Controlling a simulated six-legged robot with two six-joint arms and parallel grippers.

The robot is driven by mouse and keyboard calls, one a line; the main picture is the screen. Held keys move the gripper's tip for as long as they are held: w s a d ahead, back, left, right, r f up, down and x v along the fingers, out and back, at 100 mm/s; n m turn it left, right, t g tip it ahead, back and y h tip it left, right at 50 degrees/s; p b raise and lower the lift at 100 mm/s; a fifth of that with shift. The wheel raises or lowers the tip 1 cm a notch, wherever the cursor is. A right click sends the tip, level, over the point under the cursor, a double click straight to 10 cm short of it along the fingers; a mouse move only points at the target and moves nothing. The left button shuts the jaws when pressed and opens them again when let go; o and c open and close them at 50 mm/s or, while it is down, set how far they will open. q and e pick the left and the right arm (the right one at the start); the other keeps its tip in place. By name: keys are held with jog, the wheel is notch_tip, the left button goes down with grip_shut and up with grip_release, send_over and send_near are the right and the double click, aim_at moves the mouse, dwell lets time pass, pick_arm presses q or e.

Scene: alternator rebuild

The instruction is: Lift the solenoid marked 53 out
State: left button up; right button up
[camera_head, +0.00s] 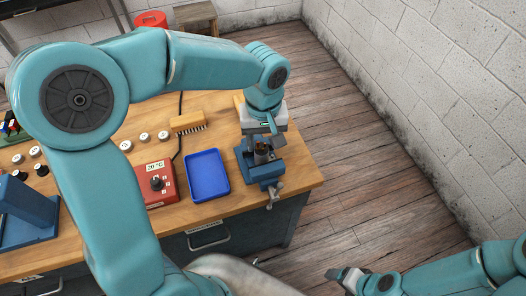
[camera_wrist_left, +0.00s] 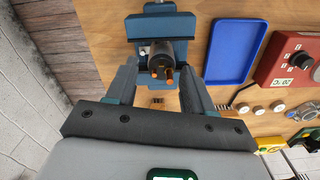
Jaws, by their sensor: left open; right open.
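A dark cylindrical part with copper-coloured studs, apparently the solenoid (camera_wrist_left: 158,52), sits in the blue vise (camera_wrist_left: 160,25) at the table's corner. It also shows in the head view (camera_head: 262,150), partly hidden by my arm, within the vise (camera_head: 262,173). No number is legible on it. My left gripper (camera_wrist_left: 158,70) is open, its two fingers on either side of the solenoid with gaps visible; I cannot tell how close they are in height. My right gripper (camera_head: 345,276) is open and empty, low over the floor beyond the table's right end.
A blue tray (camera_head: 207,176) lies left of the vise, with a red control box (camera_head: 156,184) reading 20 °C beside it. A brush (camera_head: 188,123) and several small white-topped round parts (camera_head: 144,136) lie behind. A blue stand (camera_head: 30,215) is at far left.

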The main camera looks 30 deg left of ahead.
aim_at(262, 148)
pick_arm(q)
jog(key=f, duration=0.3)
jog(key=f+p, duration=0.1)
jog(key=f, duration=0.1)
jog(key=shift+a+f, duration=0.15)
jog(key=shift+a, duration=0.1)
jog(key=shift+a+f, duration=0.1)
jog(key=shift+f, duration=0.25)
grip_shut()
